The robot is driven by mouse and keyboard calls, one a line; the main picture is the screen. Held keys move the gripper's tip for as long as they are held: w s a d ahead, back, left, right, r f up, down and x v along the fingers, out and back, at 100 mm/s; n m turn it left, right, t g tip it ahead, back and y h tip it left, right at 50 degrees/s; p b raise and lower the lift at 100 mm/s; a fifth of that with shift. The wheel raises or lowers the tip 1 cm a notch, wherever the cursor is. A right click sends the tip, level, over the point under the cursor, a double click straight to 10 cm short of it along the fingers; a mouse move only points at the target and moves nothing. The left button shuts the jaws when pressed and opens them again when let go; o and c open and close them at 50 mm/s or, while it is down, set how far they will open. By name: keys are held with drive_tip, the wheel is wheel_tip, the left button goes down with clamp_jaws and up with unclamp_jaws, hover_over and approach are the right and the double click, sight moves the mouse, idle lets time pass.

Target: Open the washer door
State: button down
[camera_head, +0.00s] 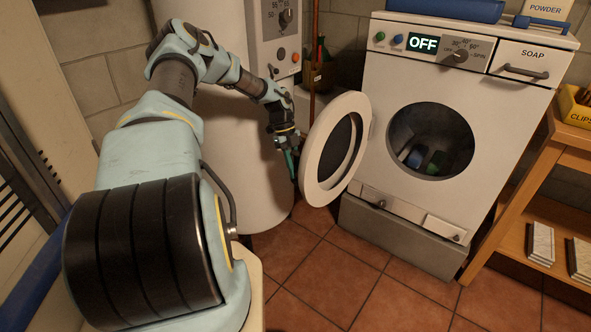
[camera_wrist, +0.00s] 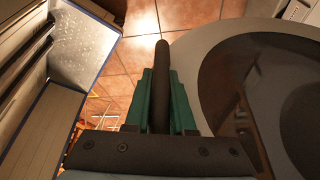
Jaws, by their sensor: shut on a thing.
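The white washer (camera_head: 382,80) stands at the right with its display reading OFF. Its round door (camera_head: 313,150) is swung wide open to the left, and the drum opening (camera_head: 430,140) is exposed with several coloured items inside. My gripper (camera_head: 291,160) is at the outer edge of the door. In the wrist view the green fingers of my gripper (camera_wrist: 160,85) are closed around a dark bar, the door handle (camera_wrist: 162,55). The door (camera_wrist: 230,70) fills the right side of that view. The handle is mostly hidden in the head view.
A white cylindrical tank (camera_head: 240,160) stands close behind my arm. A wooden shelf (camera_head: 572,155) with a yellow clips box (camera_head: 578,108) is right of the washer. A blue item (camera_head: 445,10) lies on top of the washer. The tiled floor (camera_head: 330,270) in front is clear.

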drive_tip(key=c, duration=0.8)
unclamp_jaws()
drive_tip(key=shift+o, duration=0.2)
wheel_tip(320, 180, up, 10)
drive_tip(key=shift+f+b, duration=0.1)
drive_tip(key=shift+b, duration=0.8)
wheel_tip(320, 180, up, 9)
drive_tip(key=p, duration=0.9)
drive_tip(key=shift+r, duration=0.25)
drive_tip(key=shift+r+p, duration=0.35)
drive_tip(key=shift+p, duration=0.25)
